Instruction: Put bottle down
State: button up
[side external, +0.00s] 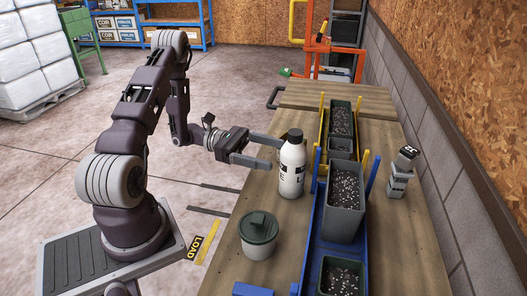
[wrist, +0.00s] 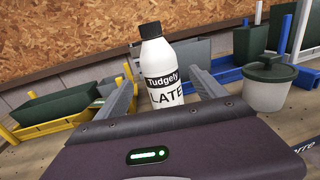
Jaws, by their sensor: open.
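A white bottle (side external: 292,168) with a black cap stands upright on the wooden table, near its left edge. In the wrist view the bottle (wrist: 162,75) shows a black label reading "Tudgely", with its base hidden behind my gripper's body. My gripper (side external: 266,152) is open, its two fingers spread at the bottle's left side in the side view. In the wrist view the fingers (wrist: 162,95) stand on either side of the bottle, with gaps visible. Whether either finger touches it I cannot tell.
A lidded pot (side external: 259,235) stands in front of the bottle. A blue rack (side external: 309,240) with grey-green planters (side external: 345,205) of soil runs along its right. A yellow rack (side external: 322,118) lies behind. Small grey blocks (side external: 397,183) stand at right. Bare table (side external: 400,250) shows at front right.

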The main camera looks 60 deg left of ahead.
jog(key=shift+v, duration=0.8)
jog(key=shift+s+a, duration=0.3)
jog(key=shift+a, duration=0.1)
jog(key=c, duration=0.4)
send_near(301, 140)
jog(key=x, duration=1.1)
jog(key=shift+w+f, duration=0.3)
jog(key=shift+w, duration=0.1)
